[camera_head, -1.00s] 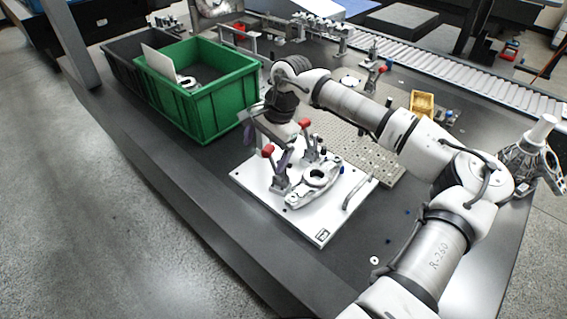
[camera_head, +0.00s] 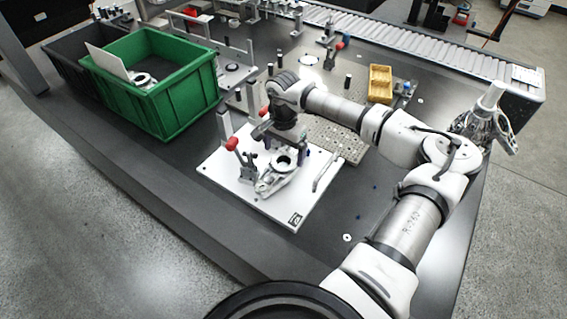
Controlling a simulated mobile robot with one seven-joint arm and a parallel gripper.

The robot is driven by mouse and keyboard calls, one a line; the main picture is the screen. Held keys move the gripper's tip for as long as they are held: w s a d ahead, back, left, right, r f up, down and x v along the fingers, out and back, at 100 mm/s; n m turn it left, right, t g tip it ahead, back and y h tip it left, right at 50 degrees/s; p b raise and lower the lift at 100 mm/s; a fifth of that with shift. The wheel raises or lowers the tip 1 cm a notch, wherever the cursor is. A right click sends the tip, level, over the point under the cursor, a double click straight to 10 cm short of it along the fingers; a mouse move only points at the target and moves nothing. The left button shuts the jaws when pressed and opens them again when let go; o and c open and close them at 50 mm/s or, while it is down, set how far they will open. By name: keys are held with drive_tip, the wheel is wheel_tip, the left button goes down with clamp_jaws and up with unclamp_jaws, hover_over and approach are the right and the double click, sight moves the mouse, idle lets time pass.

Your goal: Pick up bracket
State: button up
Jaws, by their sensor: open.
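A silver-grey bracket (camera_head: 278,174) with a round ring lies on a white fixture plate (camera_head: 238,183) near the table's front edge. Its ring end points toward the back and its narrower end toward the front. My gripper (camera_head: 283,141) is open and points down above the rear part of the plate, just behind the bracket's ring. No contact with the bracket can be made out, and the fingertips are partly hard to see. A similar grey part (camera_head: 143,79) sits in the green bin (camera_head: 170,105).
Red-handled toggle clamps (camera_head: 233,144) stand on the plate close to the bracket and gripper. A metal handle (camera_head: 325,173) is at its right. A perforated plate (camera_head: 335,139), a yellow tray (camera_head: 380,84) and a roller conveyor (camera_head: 420,55) lie behind.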

sight(284, 164)
wheel_tip(284, 164, down, 5)
drive_tip(key=shift+r+p, duration=0.1)
drive_tip(key=shift+p, duration=0.95)
drive_tip(key=c, duration=1.4)
drive_tip(key=shift+c, duration=0.2)
